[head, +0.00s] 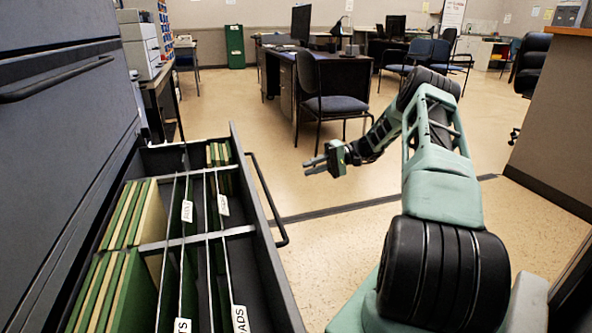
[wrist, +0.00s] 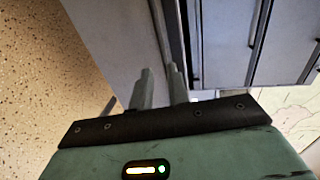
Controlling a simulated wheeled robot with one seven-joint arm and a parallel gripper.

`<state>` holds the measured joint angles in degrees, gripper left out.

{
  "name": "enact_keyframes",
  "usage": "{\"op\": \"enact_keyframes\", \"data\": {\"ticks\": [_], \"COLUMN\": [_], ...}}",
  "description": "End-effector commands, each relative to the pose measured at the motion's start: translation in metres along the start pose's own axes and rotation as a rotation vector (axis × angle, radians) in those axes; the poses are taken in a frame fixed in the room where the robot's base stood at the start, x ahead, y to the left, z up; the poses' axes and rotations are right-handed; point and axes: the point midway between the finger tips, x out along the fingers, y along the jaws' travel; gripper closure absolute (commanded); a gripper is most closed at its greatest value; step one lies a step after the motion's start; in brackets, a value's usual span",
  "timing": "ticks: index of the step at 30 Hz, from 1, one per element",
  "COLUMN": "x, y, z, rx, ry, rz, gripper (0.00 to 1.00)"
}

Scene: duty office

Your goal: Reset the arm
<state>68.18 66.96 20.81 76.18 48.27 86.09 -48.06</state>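My gripper (head: 308,167) is at the end of my green and black arm, which bends over from the right side of the head view. It points left, in the air to the right of the open drawer, apart from the drawer's handle. Its two fingers (wrist: 161,75) show in the wrist view with a narrow gap between them and nothing held. Beyond them in the wrist view is a grey cabinet surface.
An open file drawer (head: 288,300) with green folders (head: 140,290) and labelled dividers juts out at the left, below a closed cabinet drawer (head: 60,75). A chair (head: 330,100) and desk stand beyond. A counter (head: 560,120) is at the right. Floor between is clear.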

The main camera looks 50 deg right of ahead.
Motion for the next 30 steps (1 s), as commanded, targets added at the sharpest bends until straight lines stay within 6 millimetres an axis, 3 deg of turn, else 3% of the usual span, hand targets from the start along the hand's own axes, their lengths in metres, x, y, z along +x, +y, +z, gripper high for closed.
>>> {"op": "enact_keyframes", "data": {"ticks": [6,30], "x": [-0.0146,-0.015], "y": [-0.0001,0.0001], "z": [0.0,0.0001], "rx": [-0.001,0.0], "ry": [0.001,0.001], "rz": [0.0,0.0], "gripper": [0.83,0.83]}}
